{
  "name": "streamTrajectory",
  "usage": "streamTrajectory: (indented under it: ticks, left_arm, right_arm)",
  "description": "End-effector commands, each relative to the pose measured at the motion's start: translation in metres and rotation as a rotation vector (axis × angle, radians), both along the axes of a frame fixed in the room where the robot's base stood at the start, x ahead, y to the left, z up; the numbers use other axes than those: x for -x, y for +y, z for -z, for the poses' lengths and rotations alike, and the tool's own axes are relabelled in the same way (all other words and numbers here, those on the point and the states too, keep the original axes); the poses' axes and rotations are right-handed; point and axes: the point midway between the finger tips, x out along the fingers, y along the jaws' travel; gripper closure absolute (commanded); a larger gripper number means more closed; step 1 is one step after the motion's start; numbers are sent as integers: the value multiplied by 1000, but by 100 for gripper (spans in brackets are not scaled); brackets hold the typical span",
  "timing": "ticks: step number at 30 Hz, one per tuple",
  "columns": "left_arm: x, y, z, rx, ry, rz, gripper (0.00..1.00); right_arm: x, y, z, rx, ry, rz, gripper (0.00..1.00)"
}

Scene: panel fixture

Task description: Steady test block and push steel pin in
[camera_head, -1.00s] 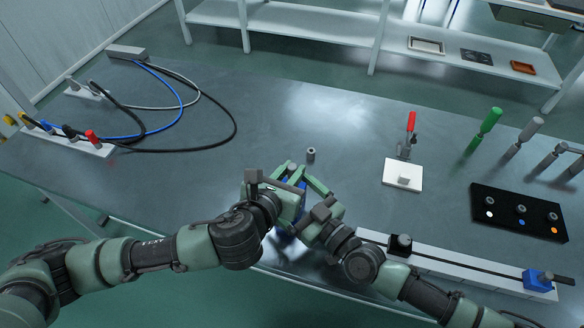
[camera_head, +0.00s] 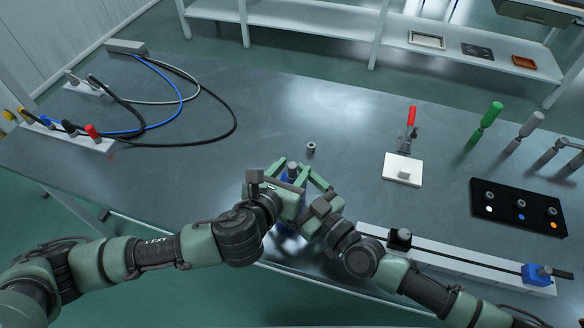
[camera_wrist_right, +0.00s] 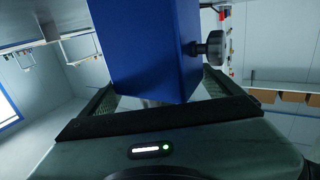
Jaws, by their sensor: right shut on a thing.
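A blue block (camera_head: 286,208) sits between my two grippers near the table's front edge and is mostly covered by them. In the right wrist view the blue block (camera_wrist_right: 150,50) fills the middle, with a grey round knob (camera_wrist_right: 214,48) on its side. My right gripper (camera_head: 318,180) is shut on this block, with a finger along each side. My left gripper (camera_head: 284,172) reaches the block from the left; its grip is hidden. A grey cylindrical top (camera_head: 292,169) shows between the fingers. I cannot tell whether it is the steel pin.
A short grey cylinder (camera_head: 311,148) stands just beyond the grippers. To the right are a white plate with a red-handled clamp (camera_head: 403,168), a black three-post board (camera_head: 518,213) and a white rail (camera_head: 455,262). Cables (camera_head: 235,125) loop at the left. The middle back is clear.

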Motion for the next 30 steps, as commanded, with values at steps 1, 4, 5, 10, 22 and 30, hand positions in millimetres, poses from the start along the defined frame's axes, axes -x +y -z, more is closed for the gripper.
streamTrajectory:
  ticks: [1,4,5,10,22,30]
  left_arm:
    - [0,0,0,0,-1,0,56]
    - [0,0,0,0,0,0,56]
    - [1,0,0,0,0,0,56]
    - [14,6,-6,0,0,1,56]
    - [82,36,-37,1,3,1,56]
    - [101,45,-46,0,0,0,56]
  right_arm:
    - [1,1,2,1,4,-2,79]
    - [1,1,2,1,4,-2,79]
    - [1,1,2,1,4,-2,79]
    - [1,0,2,1,4,-2,79]
    - [1,0,2,1,4,-2,79]
    - [1,0,2,1,4,-2,79]
